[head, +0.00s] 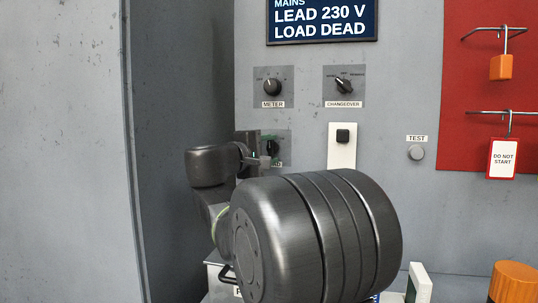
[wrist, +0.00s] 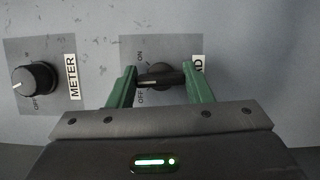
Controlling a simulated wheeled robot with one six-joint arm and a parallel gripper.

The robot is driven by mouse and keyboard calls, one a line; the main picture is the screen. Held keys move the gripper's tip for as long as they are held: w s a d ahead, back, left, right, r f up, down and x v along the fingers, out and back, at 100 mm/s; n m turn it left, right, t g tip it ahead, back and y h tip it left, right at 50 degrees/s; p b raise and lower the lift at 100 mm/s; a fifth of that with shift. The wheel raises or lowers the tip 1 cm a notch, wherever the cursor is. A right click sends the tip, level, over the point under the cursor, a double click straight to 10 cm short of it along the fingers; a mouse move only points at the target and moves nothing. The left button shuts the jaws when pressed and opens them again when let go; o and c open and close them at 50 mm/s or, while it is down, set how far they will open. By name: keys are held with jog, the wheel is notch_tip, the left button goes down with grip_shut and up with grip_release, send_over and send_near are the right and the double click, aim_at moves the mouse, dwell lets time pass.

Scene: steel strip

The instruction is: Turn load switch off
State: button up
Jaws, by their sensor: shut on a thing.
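The load switch (wrist: 160,76) is a black rotary knob on a grey plate marked ON and OFF, seen sideways in the wrist view. Its label is partly hidden by a finger; only the last letters show. The knob's bar points left, between the ON and OFF marks. My gripper (wrist: 161,80) has its two green fingers on either end of the knob's bar, shut on it. In the head view the knob (head: 271,148) is partly hidden by my gripper (head: 255,160), which reaches it from the left.
The METER knob (head: 272,87) and CHANGEOVER knob (head: 344,86) sit above. A black button on a white plate (head: 342,157) and a TEST button (head: 416,152) are right. A sign (head: 322,22) reads LOAD DEAD. An orange padlock (head: 501,67) hangs on a red board.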

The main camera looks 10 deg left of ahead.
jog(key=n+t, duration=0.1)
jog(key=n, duration=0.1)
jog(key=n+t+b, duration=0.1)
jog(key=n, duration=0.1)
jog(key=shift+f+n+b, duration=0.2)
jog(key=shift+n+b, duration=0.1)
jog(key=shift+n+t+y+b, duration=0.3)
jog(key=shift+n+t+b, duration=0.35)
jog(key=shift+n, duration=1.75)
jog(key=o, duration=1)
jog(key=shift+r, duration=0.1)
jog(key=shift+s, duration=0.15)
jog(key=v, duration=1.3)
jog(key=shift+s+f+p, duration=0.2)
jog(key=shift+s+p, duration=0.05)
jog(key=shift+p, duration=0.05)
